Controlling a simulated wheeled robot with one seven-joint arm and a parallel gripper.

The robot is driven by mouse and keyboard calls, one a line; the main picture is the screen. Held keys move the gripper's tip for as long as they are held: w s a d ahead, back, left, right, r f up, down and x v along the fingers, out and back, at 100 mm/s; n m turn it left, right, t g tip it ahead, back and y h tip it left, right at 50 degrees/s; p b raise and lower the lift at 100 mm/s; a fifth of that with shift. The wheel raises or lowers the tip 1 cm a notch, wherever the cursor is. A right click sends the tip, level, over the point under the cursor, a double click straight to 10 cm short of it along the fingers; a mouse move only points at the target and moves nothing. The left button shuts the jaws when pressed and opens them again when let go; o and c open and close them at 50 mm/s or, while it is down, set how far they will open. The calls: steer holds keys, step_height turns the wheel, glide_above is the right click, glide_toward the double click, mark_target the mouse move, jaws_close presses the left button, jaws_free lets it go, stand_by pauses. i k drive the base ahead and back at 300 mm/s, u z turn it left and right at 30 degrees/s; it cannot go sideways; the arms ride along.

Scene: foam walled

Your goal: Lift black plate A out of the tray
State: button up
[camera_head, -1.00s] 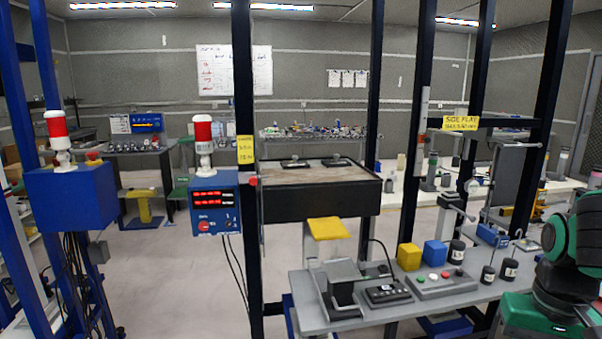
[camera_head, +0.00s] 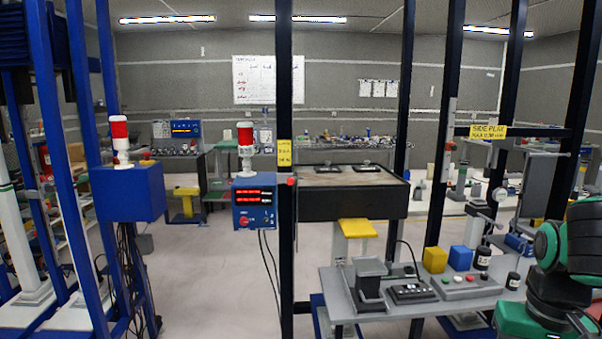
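A wide black-sided tray (camera_head: 350,205) with a brownish floor stands in the middle distance, behind the dark posts. Two small dark flat pieces lie in it, one at the left (camera_head: 327,169) and one at the right (camera_head: 373,169). They look like black plates, but I cannot read any letter, so I cannot tell which is plate A. My green and black arm (camera_head: 575,245) shows at the right edge, far from the tray. My gripper is not in view.
A dark post (camera_head: 284,120) stands just left of the tray. A grey bench (camera_head: 345,312) in front holds a black keypad device (camera_head: 411,293), yellow (camera_head: 435,260) and blue (camera_head: 460,258) blocks and black cylinders. A blue box (camera_head: 254,205) stands left. Open floor lies at lower left.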

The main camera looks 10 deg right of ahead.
mark_target(326, 168)
steer(key=u, duration=0.1)
steer(key=i, duration=0.9)
steer(key=z, duration=0.15)
